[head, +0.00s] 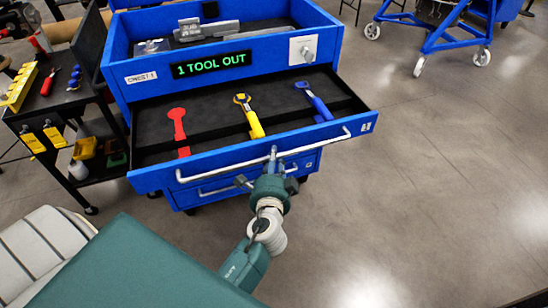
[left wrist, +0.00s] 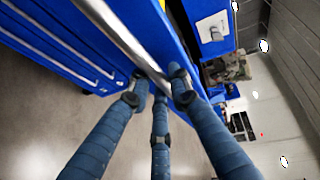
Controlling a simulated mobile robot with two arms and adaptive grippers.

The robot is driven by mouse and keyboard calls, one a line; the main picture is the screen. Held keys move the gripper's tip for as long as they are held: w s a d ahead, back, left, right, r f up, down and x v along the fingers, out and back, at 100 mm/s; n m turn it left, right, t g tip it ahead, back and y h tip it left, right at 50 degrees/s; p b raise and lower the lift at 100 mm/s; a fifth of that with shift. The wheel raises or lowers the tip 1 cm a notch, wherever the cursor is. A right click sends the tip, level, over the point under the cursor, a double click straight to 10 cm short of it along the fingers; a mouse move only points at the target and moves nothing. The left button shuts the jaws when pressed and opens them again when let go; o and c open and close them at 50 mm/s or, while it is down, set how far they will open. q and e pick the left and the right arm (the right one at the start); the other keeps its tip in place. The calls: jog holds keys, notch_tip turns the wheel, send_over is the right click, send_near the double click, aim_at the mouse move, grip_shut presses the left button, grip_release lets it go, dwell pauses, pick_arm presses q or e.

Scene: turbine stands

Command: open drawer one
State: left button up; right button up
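The blue tool chest (head: 230,60) stands ahead. Its top drawer (head: 150,182) is pulled well out, with a black tray holding a red, a yellow and a blue-handled tool. A long pale bar handle (head: 325,142) runs along the drawer's front. My left gripper (head: 273,165) is at the middle of this handle, its fingers around the bar. In the left wrist view, the handle (left wrist: 115,35) passes between the fingertips (left wrist: 160,82), which look closed on it; the exact contact is partly hidden. My right gripper is not in view.
A lower drawer with its own handle (head: 215,190) is shut below. The chest's display (head: 211,65) reads "1 TOOL OUT", and a knob plate (head: 302,50) is beside it. A dark cart (head: 60,105) stands left. A blue wheeled stand (head: 435,40) is back right. Floor on the right is clear.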

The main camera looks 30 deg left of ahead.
pick_arm(q)
jog(key=o, duration=0.4)
jog(key=shift+o, duration=0.2)
jog(key=shift+s, duration=0.1)
jog(key=v, duration=0.7)
jog(key=shift+s, duration=0.2)
jog(key=shift+d, duration=0.1)
